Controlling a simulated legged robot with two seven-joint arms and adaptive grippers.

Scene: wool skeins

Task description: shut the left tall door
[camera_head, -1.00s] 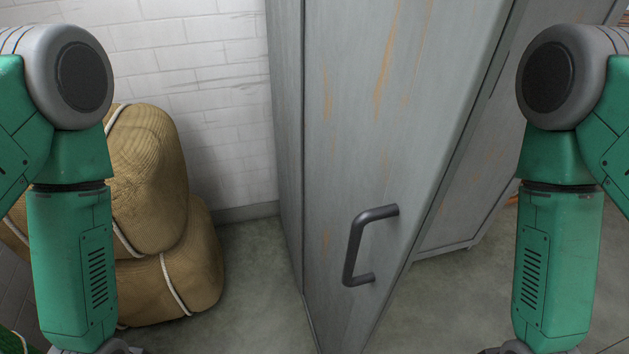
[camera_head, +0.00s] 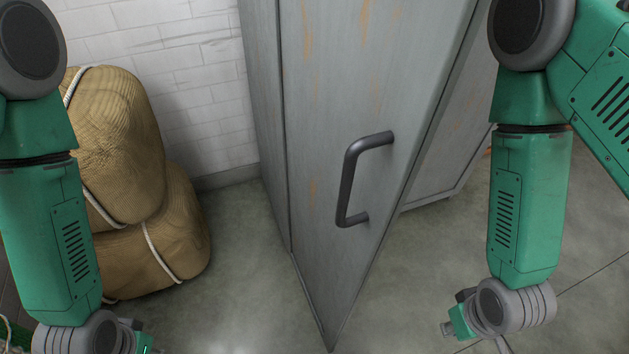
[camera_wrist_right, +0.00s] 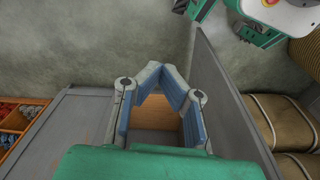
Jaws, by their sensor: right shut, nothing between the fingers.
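The left tall door (camera_head: 330,160) is a worn grey panel with rust streaks, standing open and upright in the middle of the head view. Its dark bar handle (camera_head: 352,180) faces me. In the right wrist view the door (camera_wrist_right: 228,85) shows as a thin panel to the right of my right gripper (camera_wrist_right: 165,72). That gripper's blue-padded fingers meet at the tips with nothing held, apart from the door as far as I can tell. In the head view my right wrist is low at right, and the left gripper is cut off at the bottom.
Large tan skeins (camera_head: 120,150) tied with white cord are stacked left of the door by a white brick wall (camera_head: 190,90). Orange compartments (camera_wrist_right: 18,120) with small coloured items show at left in the wrist view. The floor (camera_head: 420,270) right of the door is clear.

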